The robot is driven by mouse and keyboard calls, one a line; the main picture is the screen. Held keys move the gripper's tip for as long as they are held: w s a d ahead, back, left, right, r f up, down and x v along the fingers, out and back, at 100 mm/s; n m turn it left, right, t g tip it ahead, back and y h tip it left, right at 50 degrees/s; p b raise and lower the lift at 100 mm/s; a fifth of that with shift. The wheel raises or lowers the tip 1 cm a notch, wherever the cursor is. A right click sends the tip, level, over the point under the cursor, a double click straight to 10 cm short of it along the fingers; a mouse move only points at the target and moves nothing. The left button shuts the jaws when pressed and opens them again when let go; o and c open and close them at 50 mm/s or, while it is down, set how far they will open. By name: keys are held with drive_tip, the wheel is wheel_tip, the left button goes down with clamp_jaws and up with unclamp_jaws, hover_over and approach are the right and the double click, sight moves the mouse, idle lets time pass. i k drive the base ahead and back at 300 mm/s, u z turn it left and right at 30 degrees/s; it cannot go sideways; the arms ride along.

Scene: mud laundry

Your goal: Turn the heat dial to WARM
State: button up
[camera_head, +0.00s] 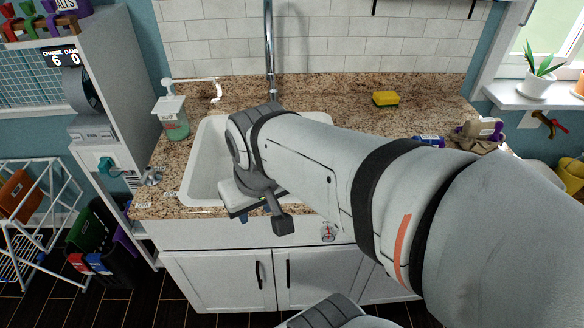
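A small round white dial with a red mark (328,232) sits on the white front below the counter, just right of my wrist. Its lettering is too small to read, so I cannot tell which setting it shows or whether it is the heat dial. My gripper (250,212) is at the front edge of the sink, left of this dial and apart from it in the picture. My wrist hides most of the gripper, and its fingers cannot be made out clearly.
The white sink (203,150) is set in a granite counter (340,112). A metal lever (150,176) stands at the counter's left end, near small labels. A teal knob (105,165) is on the grey cabinet. A yellow sponge (386,99) lies at the back. My arm covers the right side.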

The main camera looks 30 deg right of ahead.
sight(327, 234)
drive_tip(key=z, duration=1.05)
drive_tip(key=k, duration=1.7)
drive_tip(key=z, duration=0.5)
drive_tip(key=i, duration=0.85)
drive_tip(key=u, duration=0.05)
